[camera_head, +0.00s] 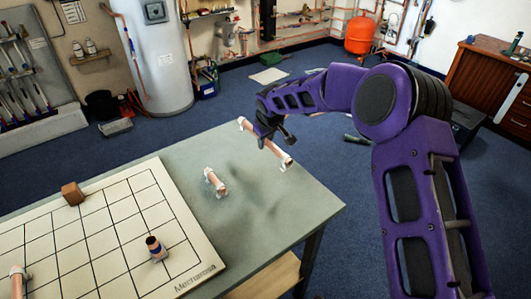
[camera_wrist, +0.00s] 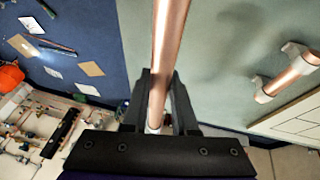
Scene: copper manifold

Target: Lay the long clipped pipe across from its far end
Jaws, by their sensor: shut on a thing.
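The long copper pipe (camera_head: 277,154) is near the far right edge of the table in the head view, with a white clip at each end. My gripper (camera_head: 273,138) is shut on it, between the two clips. In the wrist view the pipe (camera_wrist: 169,30) runs from the top edge down between the fingers of my gripper (camera_wrist: 160,85), with a white clip (camera_wrist: 152,129) just behind them. I cannot tell whether the pipe touches the table top.
The grey-green table (camera_head: 265,215) holds a short clipped pipe (camera_head: 214,181), also in the wrist view (camera_wrist: 292,74). The table's right part is clear.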

